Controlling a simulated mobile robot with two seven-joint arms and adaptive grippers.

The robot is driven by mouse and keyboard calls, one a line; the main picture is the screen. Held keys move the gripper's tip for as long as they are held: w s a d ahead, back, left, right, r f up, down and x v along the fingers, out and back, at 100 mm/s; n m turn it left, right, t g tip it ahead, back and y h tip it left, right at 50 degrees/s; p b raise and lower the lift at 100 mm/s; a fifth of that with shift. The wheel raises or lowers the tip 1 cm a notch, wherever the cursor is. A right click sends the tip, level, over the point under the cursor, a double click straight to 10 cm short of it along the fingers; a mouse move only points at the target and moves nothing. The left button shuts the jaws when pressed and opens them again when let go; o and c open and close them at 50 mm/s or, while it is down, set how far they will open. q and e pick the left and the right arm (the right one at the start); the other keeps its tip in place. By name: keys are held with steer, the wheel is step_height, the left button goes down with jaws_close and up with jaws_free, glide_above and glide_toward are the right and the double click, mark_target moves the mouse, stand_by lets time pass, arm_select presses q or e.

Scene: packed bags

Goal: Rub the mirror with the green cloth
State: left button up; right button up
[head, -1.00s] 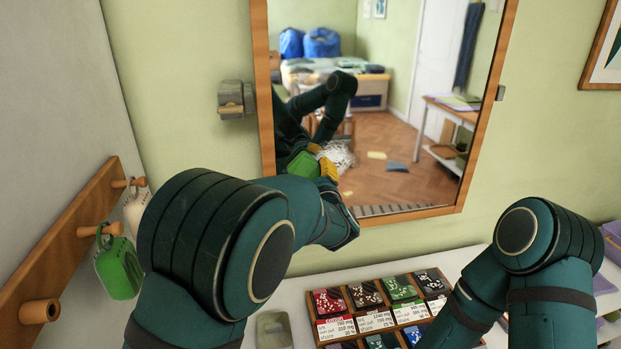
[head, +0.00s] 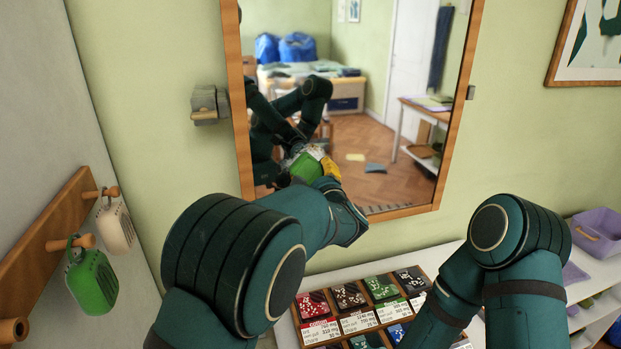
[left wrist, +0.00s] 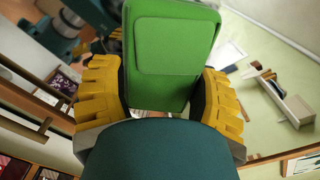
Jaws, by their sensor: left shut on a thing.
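The mirror (head: 395,135) hangs on the green wall in a wooden frame, tilted in the head view. My left gripper (head: 325,170) is in front of its lower left part, mostly hidden behind my own wrist. In the left wrist view (left wrist: 165,90) its yellow fingers are shut on the green cloth (left wrist: 165,50), which looks like a thick green pad. In the head view green shows beside the yellow fingers (head: 305,166); it overlaps the reflection, so I cannot tell whether the cloth touches the glass. My right arm is at the lower right, its gripper out of view.
A wooden rack (head: 45,250) on the left wall holds a green tag (head: 92,283) and a pale tag (head: 118,228). A grey wall holder (head: 209,105) is left of the mirror. Below are a tray of small packets (head: 350,312) and a purple bin (head: 598,232) on the right.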

mark_target(341, 173)
arm_select(q)
steer(key=shift+w+d+p, duration=0.15)
steer(key=shift+w+d, duration=0.05)
steer(key=shift+d, duration=0.9)
steer(key=shift+w+d+p, duration=0.1)
steer(key=shift+w+d, duration=0.15)
steer(key=shift+d, duration=0.9)
steer(key=shift+w+d+p, duration=0.15)
steer(key=shift+w+d, duration=0.05)
steer(key=shift+d, duration=0.9)
steer(key=shift+a+b, duration=0.1)
steer(key=shift+b, duration=0.4)
steer(key=shift+s+a+b, duration=0.15)
steer(key=shift+a+b, duration=0.75)
steer(key=shift+b, duration=0.1)
steer(key=shift+s+a+b, duration=0.15)
steer(key=shift+a+b, duration=0.7)
steer(key=shift+b, duration=0.1)
